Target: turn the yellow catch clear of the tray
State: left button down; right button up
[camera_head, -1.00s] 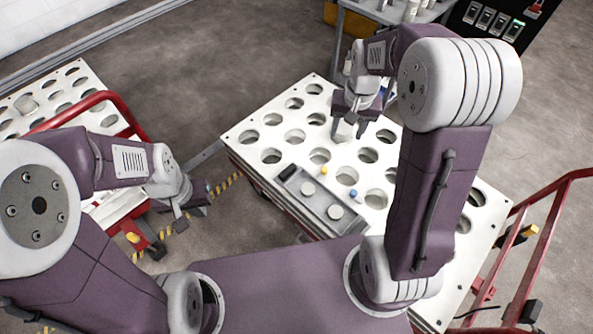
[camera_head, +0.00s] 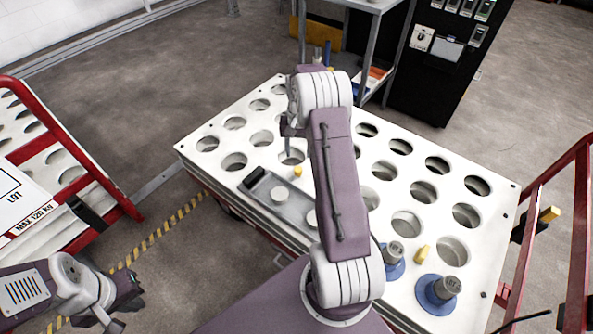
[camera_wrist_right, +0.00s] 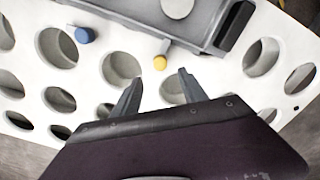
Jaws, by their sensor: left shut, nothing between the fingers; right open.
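The yellow catch (camera_head: 297,171) is a small yellow-tipped piece at the far edge of the grey tray (camera_head: 259,196) on the white perforated table. In the right wrist view, the catch (camera_wrist_right: 160,62) sits on a short bar at the tray's edge (camera_wrist_right: 130,18). My right gripper (camera_head: 288,148) is open above the table, just beyond the catch; in the wrist view its fingertips (camera_wrist_right: 160,77) are apart and empty, with the catch ahead between their lines. Whether they touch it I cannot tell. My left gripper (camera_head: 118,312) is shut and empty over the floor at lower left.
A blue knob (camera_wrist_right: 85,35) stands beside the tray. Two blue-flanged grey parts (camera_head: 437,291) and another yellow piece (camera_head: 423,254) are on the table's near right. A red-framed cart (camera_head: 62,165) stands left; a red rail (camera_head: 545,235) stands right. Floor lies open between cart and table.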

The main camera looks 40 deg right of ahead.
aim_at(298, 168)
notch_tip(298, 168, down, 9)
jog(key=b, duration=0.4)
jog(key=shift+r, duration=0.1)
grip_shut()
jog(key=shift+r, duration=0.1)
